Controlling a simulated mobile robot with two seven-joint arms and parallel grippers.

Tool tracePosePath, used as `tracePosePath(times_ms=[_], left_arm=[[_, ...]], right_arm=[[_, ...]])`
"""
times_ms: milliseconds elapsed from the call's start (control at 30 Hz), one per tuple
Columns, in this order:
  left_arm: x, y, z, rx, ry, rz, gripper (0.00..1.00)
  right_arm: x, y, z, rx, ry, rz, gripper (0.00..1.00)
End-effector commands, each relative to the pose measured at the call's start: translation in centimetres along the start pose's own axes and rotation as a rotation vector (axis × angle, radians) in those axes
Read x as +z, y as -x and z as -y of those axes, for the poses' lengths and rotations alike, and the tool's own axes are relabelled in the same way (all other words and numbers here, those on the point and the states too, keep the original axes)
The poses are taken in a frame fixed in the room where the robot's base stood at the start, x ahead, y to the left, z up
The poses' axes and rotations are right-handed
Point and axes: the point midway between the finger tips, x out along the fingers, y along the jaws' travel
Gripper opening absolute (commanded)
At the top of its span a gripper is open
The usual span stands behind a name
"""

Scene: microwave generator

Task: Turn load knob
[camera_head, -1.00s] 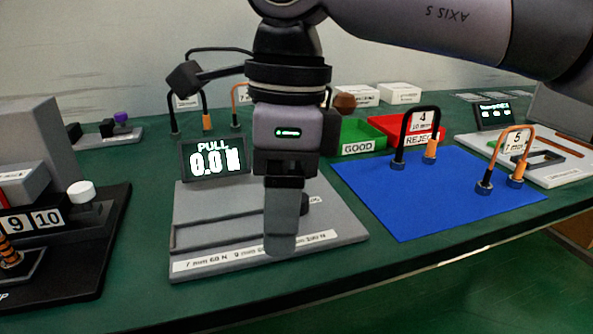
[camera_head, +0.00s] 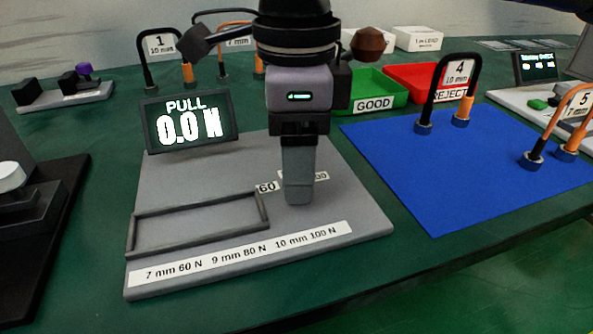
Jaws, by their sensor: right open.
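The grey pull-test plate (camera_head: 330,235) lies on the green table, with a display (camera_head: 190,121) reading PULL 0.0 N at its back left. My right gripper (camera_head: 299,192) points down over the right half of the plate. It is open, though its fingers overlap in this view. The load knob is not visible; my fingers cover the spot between the partly hidden "60" label (camera_head: 267,187) and another label (camera_head: 318,177). I cannot tell whether the fingers touch it. My left gripper is not in view.
A dark rectangular frame (camera_head: 137,232) stands on the plate's left. A blue mat (camera_head: 420,185) with cable loops lies right. Green GOOD (camera_head: 374,104) and red REJECT (camera_head: 440,97) trays stand behind. A black fixture (camera_head: 55,215) is at left.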

Motion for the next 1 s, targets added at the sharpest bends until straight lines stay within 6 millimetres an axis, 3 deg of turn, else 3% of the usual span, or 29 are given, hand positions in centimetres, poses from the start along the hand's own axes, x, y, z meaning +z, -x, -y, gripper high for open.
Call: tracePosePath(times_ms=[133, 433, 600, 1000], left_arm=[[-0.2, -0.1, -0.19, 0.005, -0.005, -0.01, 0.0], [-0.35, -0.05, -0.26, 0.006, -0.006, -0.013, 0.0], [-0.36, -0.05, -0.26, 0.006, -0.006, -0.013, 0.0], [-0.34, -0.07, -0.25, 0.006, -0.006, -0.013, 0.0]], right_arm=[[-0.01, -1.33, 0.01, 0.0, -0.001, 0.001, 0.6], [0.0, -1.51, 0.01, 0.0, -0.001, 0.001, 0.6], [0.0, -1.49, 0.01, 0.0, -0.001, 0.001, 0.05], [0.03, -1.46, 0.03, 0.0, -0.056, 0.003, 0.04]])
